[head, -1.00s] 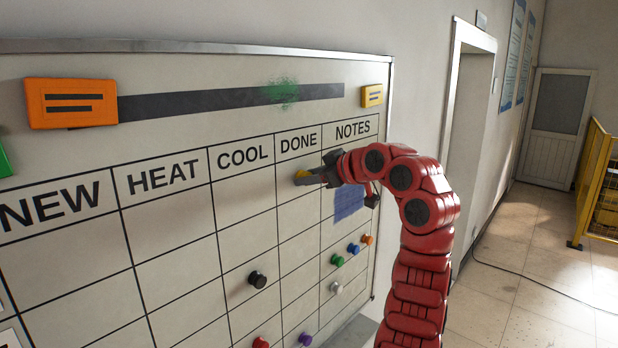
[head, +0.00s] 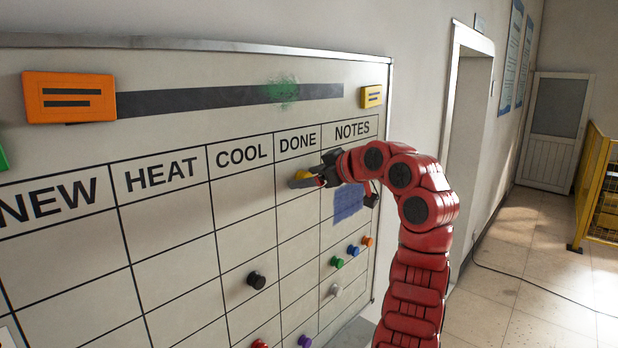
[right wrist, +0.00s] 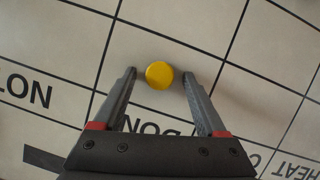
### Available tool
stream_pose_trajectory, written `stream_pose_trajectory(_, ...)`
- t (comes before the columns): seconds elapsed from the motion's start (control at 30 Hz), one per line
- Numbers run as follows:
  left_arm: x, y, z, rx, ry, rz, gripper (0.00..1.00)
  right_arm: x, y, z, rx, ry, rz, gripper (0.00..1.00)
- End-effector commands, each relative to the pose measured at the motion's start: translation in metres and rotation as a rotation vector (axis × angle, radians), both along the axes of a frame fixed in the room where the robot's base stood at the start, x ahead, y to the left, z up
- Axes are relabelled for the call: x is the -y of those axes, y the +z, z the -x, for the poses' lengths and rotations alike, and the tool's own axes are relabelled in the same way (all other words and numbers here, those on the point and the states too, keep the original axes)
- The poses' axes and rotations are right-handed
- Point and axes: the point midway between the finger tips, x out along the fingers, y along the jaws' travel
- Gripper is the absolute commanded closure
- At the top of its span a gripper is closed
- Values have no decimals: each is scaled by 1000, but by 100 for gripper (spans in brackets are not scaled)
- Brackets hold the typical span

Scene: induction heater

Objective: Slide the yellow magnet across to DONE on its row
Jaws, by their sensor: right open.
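The yellow magnet (head: 303,175) is on the whiteboard in the DONE column, in the row just under the header. It also shows in the right wrist view (right wrist: 159,75) as a round yellow disc. My right gripper (head: 308,181) is at the board over that cell. In the right wrist view its two fingers (right wrist: 160,82) are open, one on each side of the magnet, with a visible gap to each. In the head view the fingers partly hide the magnet. My left gripper is not in view.
The whiteboard (head: 165,240) has NEW, HEAT, COOL, DONE and NOTES columns. A black magnet (head: 256,280) is lower in COOL. Green (head: 337,262), blue (head: 353,250) and orange (head: 367,241) magnets are in NOTES, below a blue scribbled patch (head: 348,203). An orange block (head: 68,97) is at upper left.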

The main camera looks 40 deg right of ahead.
Motion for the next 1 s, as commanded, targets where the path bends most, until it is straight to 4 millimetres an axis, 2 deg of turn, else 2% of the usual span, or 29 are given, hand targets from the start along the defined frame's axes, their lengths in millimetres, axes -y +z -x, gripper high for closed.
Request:
stream_pose_trajectory(0.27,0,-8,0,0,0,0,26,1,0,7,1,-2,1,26)
stream_pose_trajectory(0.37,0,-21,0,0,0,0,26,0,4,21,2,0,3,26)
stream_pose_trajectory(0.67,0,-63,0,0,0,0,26,-3,28,84,6,-2,2,26)
stream_pose_trajectory(0.7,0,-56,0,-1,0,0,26,0,35,90,2,-5,2,26)
stream_pose_trajectory(0.77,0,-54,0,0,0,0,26,0,39,98,1,-5,3,26)
stream_pose_trajectory(1.0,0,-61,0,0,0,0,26,-2,51,132,1,-4,3,26)
